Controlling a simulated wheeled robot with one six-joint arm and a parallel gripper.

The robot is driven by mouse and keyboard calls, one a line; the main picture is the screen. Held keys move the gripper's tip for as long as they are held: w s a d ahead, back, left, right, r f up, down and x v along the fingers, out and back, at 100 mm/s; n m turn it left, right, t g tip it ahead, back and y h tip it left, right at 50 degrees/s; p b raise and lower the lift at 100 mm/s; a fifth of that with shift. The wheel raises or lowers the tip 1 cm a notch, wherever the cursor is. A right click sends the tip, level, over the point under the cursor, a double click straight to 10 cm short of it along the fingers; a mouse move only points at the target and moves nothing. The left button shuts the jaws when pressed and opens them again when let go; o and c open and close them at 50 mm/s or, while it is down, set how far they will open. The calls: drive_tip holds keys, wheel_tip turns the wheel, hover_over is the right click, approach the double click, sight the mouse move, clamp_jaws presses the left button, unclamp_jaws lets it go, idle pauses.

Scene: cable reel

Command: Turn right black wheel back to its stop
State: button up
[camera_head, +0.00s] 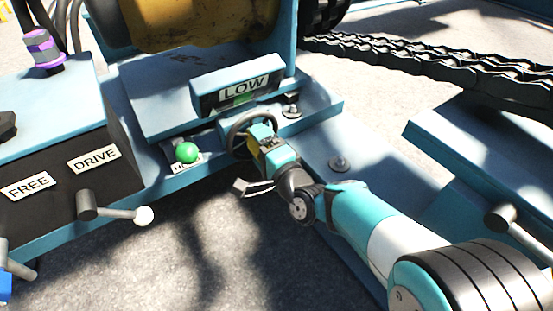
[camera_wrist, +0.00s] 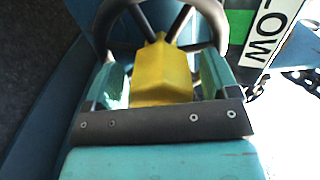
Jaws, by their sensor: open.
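The black wheel (camera_head: 236,128) stands at the front of the blue machine, just below the LOW sign. In the wrist view its rim (camera_wrist: 215,14) arches across the top, with spokes running down towards the middle; its lower part is hidden. My gripper (camera_head: 256,136) is at the wheel and covers its right part in the head view. In the wrist view my gripper (camera_wrist: 161,78) has its two teal fingers apart, below the rim. A yellow block (camera_wrist: 162,75) shows between them. I cannot tell whether the fingers touch the wheel.
The LOW sign (camera_head: 243,88) with a green mark overhangs the wheel. A green ball knob (camera_head: 187,152) is close on the left. A white-tipped lever (camera_head: 143,215) and the FREE and DRIVE box (camera_head: 60,185) are farther left. A heavy chain (camera_head: 430,65) runs at upper right.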

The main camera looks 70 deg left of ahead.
drive_tip(key=w+d+p, duration=0.2)
drive_tip(key=d+p, duration=0.6)
drive_tip(key=d, duration=0.8)
drive_tip(key=shift+w+d, duration=0.4)
